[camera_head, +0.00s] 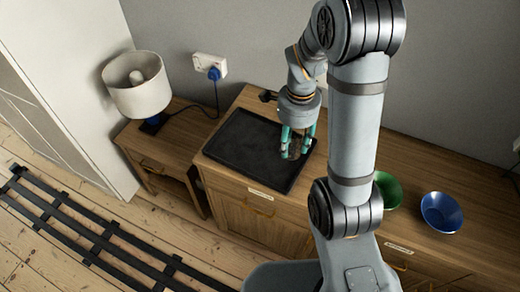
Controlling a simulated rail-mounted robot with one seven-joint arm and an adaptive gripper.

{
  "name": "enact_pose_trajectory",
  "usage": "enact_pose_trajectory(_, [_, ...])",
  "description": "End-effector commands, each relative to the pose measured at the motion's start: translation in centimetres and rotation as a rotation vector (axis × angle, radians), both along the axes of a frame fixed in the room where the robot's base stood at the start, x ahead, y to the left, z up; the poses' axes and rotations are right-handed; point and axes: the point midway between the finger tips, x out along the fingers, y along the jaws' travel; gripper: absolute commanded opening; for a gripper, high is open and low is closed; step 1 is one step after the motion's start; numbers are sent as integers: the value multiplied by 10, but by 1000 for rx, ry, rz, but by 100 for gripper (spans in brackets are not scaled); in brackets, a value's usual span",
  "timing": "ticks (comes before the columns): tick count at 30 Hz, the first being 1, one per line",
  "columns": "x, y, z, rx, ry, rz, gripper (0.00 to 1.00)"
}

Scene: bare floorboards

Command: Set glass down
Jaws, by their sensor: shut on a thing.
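My gripper (297,134) has teal fingers and points down over the right part of a black tray (232,146). It is shut on a small see-through glass (291,152), which shows between and just below the fingertips. The tray lies on a wooden cabinet. I cannot tell whether the base of the glass touches the tray or hangs a little above it. The rest of the tray is bare.
A green bowl (388,189) and a blue bowl (441,212) stand on the cabinet (412,170) to the right, the green one partly behind my arm. A lamp (138,86) stands on a lower side table (176,136) at left. A cable runs from the wall socket (210,67).

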Motion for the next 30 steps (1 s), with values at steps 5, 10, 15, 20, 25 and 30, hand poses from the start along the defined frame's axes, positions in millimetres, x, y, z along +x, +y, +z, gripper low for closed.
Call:
enact_pose_trajectory(5, [1,27,-24,2,-2,-252,4])
enact_pose_trajectory(10, [0,39,-34,4,-5,-376,4])
enact_pose_trajectory(15, [13,52,-45,3,-2,-403,4])
enact_pose_trajectory(20, [40,74,-64,3,-2,-401,4])
enact_pose_trajectory(25, [67,96,-85,4,-3,-400,4])
enact_pose_trajectory(30, [85,110,-100,4,-5,-402,4])
